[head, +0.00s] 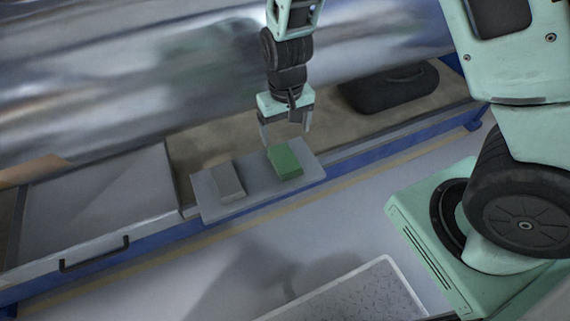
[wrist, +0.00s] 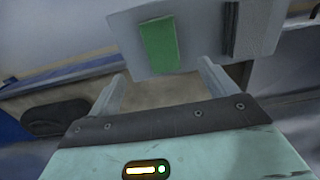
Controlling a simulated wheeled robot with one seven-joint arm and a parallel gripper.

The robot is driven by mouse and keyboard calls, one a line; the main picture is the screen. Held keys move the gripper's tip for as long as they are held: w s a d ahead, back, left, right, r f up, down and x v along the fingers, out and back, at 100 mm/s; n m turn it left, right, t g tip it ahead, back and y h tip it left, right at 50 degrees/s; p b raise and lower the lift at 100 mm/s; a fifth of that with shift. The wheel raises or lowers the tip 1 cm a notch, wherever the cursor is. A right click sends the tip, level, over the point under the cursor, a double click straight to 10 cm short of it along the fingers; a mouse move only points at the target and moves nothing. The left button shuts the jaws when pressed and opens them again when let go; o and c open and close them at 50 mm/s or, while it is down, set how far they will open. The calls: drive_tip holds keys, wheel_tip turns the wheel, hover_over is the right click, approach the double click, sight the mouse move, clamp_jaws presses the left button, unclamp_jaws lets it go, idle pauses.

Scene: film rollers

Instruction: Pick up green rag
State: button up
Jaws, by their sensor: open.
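The green rag (head: 285,161) is a folded, block-like piece lying on the right part of a grey plate (head: 257,188). In the wrist view the rag (wrist: 159,44) lies ahead of the fingertips, a little left of the middle between them. My gripper (head: 287,133) is open and empty, just above and behind the rag. In the wrist view both fingers (wrist: 157,73) show apart, with nothing between them. I cannot tell the exact height of the fingertips over the rag.
A grey block (head: 229,182) lies on the plate left of the rag. A grey case with a black handle (head: 95,253) stands further left. A black bag-like object (head: 390,88) lies behind right. A large shiny film roller (head: 150,80) spans the back. The floor in front is largely clear.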

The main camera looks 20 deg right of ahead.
sight(285, 157)
wheel_tip(285, 157, down, 11)
drive_tip(key=b, duration=0.3)
drive_tip(key=shift+w+f, duration=0.1)
drive_tip(key=shift+f, duration=0.05)
drive_tip(key=c, duration=1.1)
